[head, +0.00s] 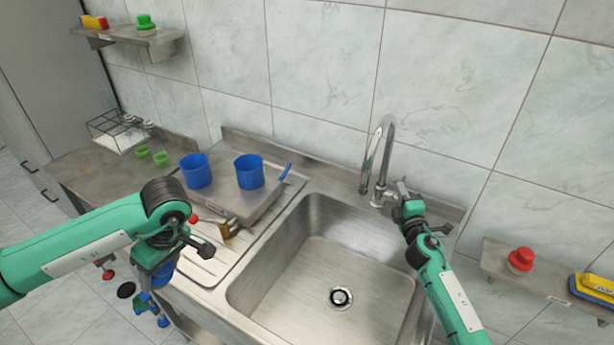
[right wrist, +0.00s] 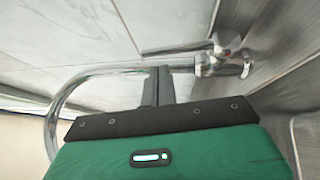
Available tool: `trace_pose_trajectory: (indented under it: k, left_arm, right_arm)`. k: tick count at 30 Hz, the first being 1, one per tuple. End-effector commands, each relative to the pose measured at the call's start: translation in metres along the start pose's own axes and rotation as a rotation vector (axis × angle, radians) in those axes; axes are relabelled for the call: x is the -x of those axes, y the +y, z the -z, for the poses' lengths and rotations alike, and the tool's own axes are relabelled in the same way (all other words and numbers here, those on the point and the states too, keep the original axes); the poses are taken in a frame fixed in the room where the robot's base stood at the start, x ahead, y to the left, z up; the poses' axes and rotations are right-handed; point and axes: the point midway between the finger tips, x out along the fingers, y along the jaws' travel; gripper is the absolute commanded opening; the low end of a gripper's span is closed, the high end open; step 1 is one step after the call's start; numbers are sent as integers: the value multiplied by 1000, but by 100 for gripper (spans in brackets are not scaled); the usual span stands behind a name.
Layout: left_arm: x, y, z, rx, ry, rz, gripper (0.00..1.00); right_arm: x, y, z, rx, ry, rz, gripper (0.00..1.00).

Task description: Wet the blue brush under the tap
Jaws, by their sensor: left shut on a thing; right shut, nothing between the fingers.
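The chrome tap (head: 380,165) stands behind the sink (head: 335,255), its spout arching up; I see no water from it. My right gripper (head: 405,190) is shut and empty beside the tap's base. In the right wrist view its shut fingers (right wrist: 157,88) are close to the chrome tap pipe (right wrist: 110,68), with the tap valve (right wrist: 222,60) beyond. My left gripper (head: 160,262) is left of the sink, near the drainboard's front edge. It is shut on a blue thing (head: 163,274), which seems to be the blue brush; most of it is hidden.
Two blue cups (head: 249,172) stand on a metal platform left of the sink, with a brownish object (head: 229,230) in front. A wire rack (head: 118,130) and small green cups (head: 160,158) are further left. A right shelf holds a red-topped item (head: 521,260). The basin is empty.

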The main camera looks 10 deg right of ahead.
Motion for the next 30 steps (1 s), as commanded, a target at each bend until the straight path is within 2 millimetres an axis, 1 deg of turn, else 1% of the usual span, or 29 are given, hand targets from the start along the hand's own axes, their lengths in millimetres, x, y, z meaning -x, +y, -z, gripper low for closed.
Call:
trace_pose_trajectory:
  k: [4,14,17,21,25,27,30]
  left_arm:
    - [2,0,0,0,0,0,40]
    - [2,0,0,0,0,0,40]
    - [7,-2,2,0,0,0,40]
    - [22,-5,6,0,0,0,40]
    - [33,-8,9,0,0,0,40]
    - [36,-9,10,0,0,0,40]
    - [31,-8,9,0,0,0,40]
  right_arm:
    - [-6,0,-6,-2,-1,0,0]
    - [-6,0,-7,-1,0,0,0]
    - [-8,2,-8,-5,0,7,0]
    - [-13,7,-12,-21,1,32,0]
    - [-17,7,-15,-38,0,57,0]
    - [-20,6,-18,-45,-1,67,0]
    - [-24,4,-21,-47,-2,67,0]
